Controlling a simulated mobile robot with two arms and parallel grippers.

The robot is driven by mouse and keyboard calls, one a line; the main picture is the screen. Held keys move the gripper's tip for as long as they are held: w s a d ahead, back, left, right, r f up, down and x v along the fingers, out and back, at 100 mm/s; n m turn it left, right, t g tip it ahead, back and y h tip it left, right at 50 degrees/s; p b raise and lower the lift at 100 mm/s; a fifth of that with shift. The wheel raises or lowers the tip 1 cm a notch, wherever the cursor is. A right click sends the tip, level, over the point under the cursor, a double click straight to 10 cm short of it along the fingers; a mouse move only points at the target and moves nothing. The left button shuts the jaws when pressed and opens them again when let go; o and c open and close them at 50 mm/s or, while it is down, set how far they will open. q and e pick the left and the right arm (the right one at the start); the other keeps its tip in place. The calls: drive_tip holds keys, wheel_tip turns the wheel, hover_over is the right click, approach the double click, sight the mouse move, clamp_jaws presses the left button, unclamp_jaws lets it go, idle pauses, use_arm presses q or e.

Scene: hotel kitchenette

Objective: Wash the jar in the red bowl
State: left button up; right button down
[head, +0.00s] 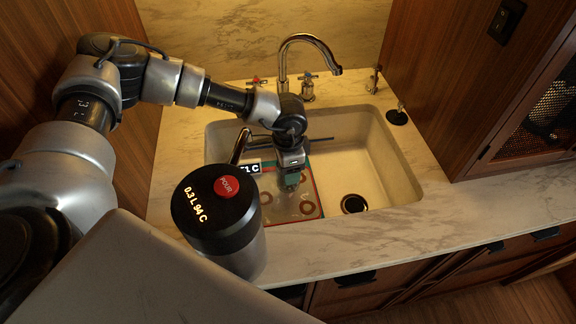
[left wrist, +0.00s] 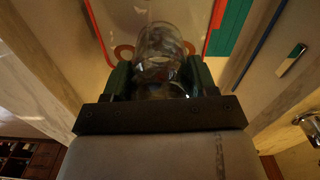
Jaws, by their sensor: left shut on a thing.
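The clear glass jar (left wrist: 160,52) is between the dark green fingers of my left gripper (left wrist: 160,78) in the left wrist view. My left gripper (head: 291,180) is shut on it and points down into the sink in the head view. Below is a red-edged, roughly rectangular vessel (head: 321,205), seemingly the red bowl, with brownish rings and a teal side. Its red edge also shows in the left wrist view (left wrist: 218,16). I cannot tell whether the jar touches it or any liquid. My right gripper is not in view.
A black-lidded kettle (head: 215,205) reading 0.3 L 94 C stands in front and hides part of the sink (head: 375,165). A tap (head: 283,65) rises behind the sink.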

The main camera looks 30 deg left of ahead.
use_arm(q)
drive_tip(key=shift+r, duration=0.1)
wheel_tip(320, 180, up, 11)
drive_tip(key=p, duration=0.8)
drive_tip(key=shift+r, duration=0.2)
